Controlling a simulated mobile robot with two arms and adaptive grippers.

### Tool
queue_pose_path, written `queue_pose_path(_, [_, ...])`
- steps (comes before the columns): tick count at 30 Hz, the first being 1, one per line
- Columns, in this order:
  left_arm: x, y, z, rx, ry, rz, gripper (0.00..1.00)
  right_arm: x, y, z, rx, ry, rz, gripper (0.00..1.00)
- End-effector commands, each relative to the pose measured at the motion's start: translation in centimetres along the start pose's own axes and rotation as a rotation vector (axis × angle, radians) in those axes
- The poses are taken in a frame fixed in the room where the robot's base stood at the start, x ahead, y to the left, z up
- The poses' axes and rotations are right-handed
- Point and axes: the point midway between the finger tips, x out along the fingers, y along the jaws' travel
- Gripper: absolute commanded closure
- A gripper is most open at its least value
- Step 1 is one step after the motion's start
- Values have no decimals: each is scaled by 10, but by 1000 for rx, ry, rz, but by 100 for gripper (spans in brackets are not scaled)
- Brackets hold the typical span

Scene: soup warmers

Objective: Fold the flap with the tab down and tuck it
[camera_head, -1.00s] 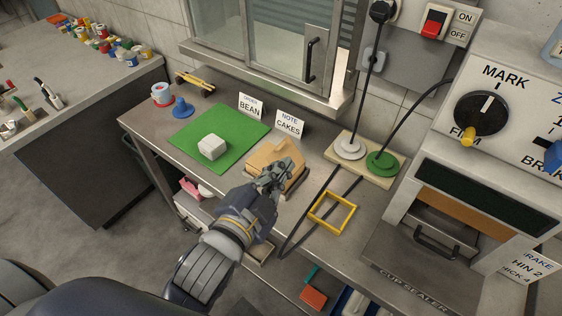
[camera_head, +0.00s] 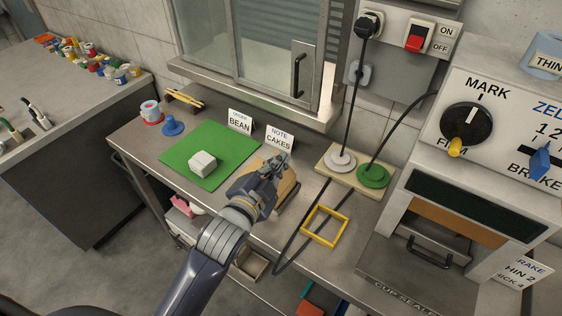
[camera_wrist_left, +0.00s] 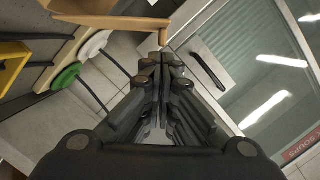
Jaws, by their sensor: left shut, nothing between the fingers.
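A tan cardboard box (camera_head: 289,187) stands on the steel counter, behind and right of my left gripper in the head view. The gripper hides most of it, so I cannot tell how its flap and tab lie. In the left wrist view, a brown cardboard piece (camera_wrist_left: 105,20) shows at the top left, apart from the fingertips. My left gripper (camera_head: 274,164) is shut and empty over the box; its closed fingers also show in the left wrist view (camera_wrist_left: 163,58). I cannot tell if it touches the box. My right gripper is not in view.
A green mat (camera_head: 229,150) with a pale block (camera_head: 203,163) lies left of the box. Two standing cards (camera_head: 279,137) are behind it. A yellow frame (camera_head: 324,226), black cables and a board with round discs (camera_head: 373,176) are to the right.

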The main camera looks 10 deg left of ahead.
Motion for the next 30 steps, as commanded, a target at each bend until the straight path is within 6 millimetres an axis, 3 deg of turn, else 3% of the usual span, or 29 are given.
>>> queue_pose_path(30, [2, -7, 9, -107, -1, 28, 100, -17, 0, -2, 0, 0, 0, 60])
